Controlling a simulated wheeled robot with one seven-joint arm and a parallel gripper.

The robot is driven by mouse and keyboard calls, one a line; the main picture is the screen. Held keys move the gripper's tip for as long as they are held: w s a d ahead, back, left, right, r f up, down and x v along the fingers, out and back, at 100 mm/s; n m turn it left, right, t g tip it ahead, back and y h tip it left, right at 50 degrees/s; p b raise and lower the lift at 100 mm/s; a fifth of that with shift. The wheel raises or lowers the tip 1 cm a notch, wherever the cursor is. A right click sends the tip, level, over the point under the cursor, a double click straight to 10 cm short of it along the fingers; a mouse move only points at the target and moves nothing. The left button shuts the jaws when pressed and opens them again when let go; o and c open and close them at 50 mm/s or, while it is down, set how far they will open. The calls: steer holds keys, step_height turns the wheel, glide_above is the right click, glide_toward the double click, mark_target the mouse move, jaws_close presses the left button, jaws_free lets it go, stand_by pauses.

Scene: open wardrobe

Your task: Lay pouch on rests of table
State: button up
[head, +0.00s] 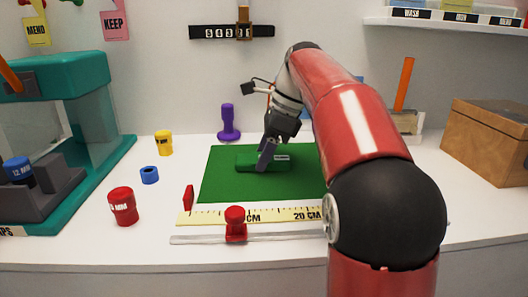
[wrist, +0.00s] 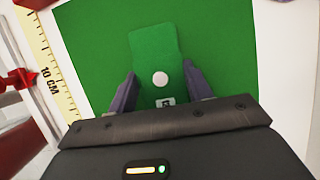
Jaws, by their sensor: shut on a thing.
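A green pouch (head: 247,162) lies at or just above the green mat (head: 222,183) on the white table; I cannot tell whether it touches. In the wrist view the pouch (wrist: 153,45) shows a round pale snap and a small label, and points away from my gripper. My gripper (head: 268,160) comes down over the pouch from above. In the wrist view the two fingers of my gripper (wrist: 160,90) stand on either side of the pouch, shut on it. My arm hides the right part of the mat. I cannot make out separate rests.
A yellow ruler (head: 255,216) and a rail with a red slider (head: 235,225) run along the mat's front. Red (head: 122,207), blue (head: 149,175) and yellow (head: 164,143) pieces stand left, beside a teal machine (head: 82,80). A wooden box (head: 485,140) stands right.

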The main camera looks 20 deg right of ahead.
steer(key=shift+f, duration=0.1)
steer(key=o, duration=1)
steer(key=shift+c, duration=0.2)
